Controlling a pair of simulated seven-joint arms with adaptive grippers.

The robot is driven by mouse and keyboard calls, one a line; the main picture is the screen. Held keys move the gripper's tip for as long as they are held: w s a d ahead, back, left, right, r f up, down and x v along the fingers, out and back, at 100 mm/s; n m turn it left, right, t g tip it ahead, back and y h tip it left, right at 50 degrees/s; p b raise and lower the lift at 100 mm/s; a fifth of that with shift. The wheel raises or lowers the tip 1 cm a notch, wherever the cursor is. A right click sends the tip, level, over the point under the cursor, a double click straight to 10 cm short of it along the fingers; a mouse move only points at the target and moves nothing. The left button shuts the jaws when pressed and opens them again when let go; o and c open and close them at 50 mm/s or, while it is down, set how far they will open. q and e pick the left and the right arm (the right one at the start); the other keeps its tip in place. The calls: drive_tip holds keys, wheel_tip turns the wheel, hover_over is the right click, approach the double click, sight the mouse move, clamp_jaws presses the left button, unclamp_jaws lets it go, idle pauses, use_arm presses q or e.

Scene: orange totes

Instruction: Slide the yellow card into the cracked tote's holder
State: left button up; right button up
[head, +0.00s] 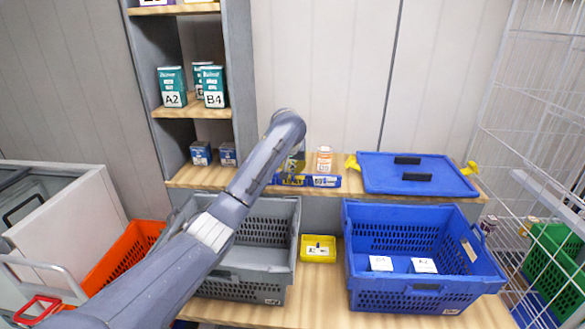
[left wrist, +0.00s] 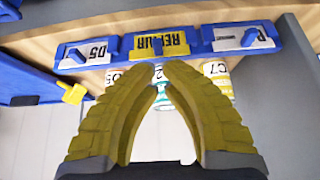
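The yellow card (left wrist: 162,46), with dark lettering upside down in the left wrist view, sits in the middle of a blue rail (left wrist: 120,47). In the head view the card (head: 293,180) lies on the wooden ledge behind the grey tote. My left gripper (left wrist: 161,64) has olive-yellow fingers pointing at the card, with a narrow gap between the tips and nothing held. In the head view my left arm hides part of the rail. I cannot tell which tote is cracked; the orange tote (head: 140,240) is partly hidden. My right gripper is not in view.
A blue lid (head: 430,162) lies on the ledge. A wire cage (head: 540,100) borders the right.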

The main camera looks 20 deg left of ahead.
use_arm(q)
drive_tip(key=o, duration=0.4)
